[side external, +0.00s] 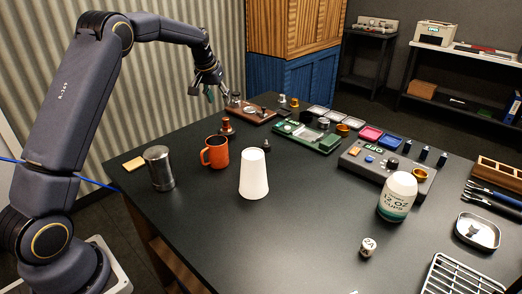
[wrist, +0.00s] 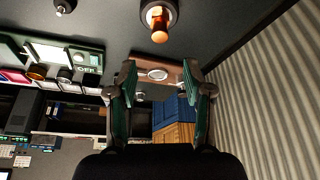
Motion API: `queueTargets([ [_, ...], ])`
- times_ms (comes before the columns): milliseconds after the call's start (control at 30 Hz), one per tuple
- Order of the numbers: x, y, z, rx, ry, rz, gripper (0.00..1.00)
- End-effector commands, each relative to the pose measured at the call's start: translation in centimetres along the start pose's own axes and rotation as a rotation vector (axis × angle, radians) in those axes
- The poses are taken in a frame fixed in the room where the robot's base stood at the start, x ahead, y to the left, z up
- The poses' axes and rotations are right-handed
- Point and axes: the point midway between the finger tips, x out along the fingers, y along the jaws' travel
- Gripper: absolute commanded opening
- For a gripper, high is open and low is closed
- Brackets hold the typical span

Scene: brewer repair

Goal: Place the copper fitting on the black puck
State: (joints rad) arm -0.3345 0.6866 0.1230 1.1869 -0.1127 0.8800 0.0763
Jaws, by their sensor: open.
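My gripper (side external: 208,92) is open and empty above the far left part of the dark table. In the wrist view my gripper's fingers (wrist: 158,73) are spread, with a wooden board behind the gap. A copper fitting (side external: 226,128) stands upright near the table's left back edge, below and right of my gripper. It also shows at the top of the wrist view (wrist: 159,24), apart from the fingers, over a dark round base. A small dark round piece (side external: 266,146), possibly the black puck, sits right of it; I cannot tell for certain.
The wooden board (side external: 264,119) with a silver ring lies behind the fitting. An orange mug (side external: 215,153), a metal cup (side external: 158,168) and a white cup (side external: 254,175) stand in front. A green board (side external: 305,137) and grey control box (side external: 380,173) lie right. The table's front middle is clear.

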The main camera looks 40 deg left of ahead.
Motion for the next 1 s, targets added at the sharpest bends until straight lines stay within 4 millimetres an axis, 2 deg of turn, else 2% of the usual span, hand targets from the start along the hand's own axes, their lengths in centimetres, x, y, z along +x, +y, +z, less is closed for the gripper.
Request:
queueTargets([
  [167,-2.2,0.4,0.2,0.004,0.003,0.004,0.51],
  [267,-5.2,1.8,1.4,0.021,0.012,0.021,0.51],
  [367,-10.1,4.2,4.4,0.054,0.025,0.052,0.51],
  [400,-12.2,5.2,6.1,0.072,0.03,0.065,0.51],
  [467,-15.3,6.6,9.2,0.104,0.039,0.086,0.51],
  [500,-17.0,7.4,11.5,0.126,0.043,0.099,0.51],
  [567,-19.3,8.2,15.2,0.161,0.052,0.117,0.51],
  [633,-21.2,8.9,19.6,0.203,0.062,0.134,0.51],
  [700,-22.4,9.2,24.0,0.244,0.07,0.148,0.51],
  [800,-23.0,9.0,29.3,0.294,0.083,0.16,0.51],
  [900,-22.7,8.7,33.0,0.33,0.092,0.166,0.51],
  [1000,-22.4,8.4,35.0,0.349,0.097,0.168,0.51],
])
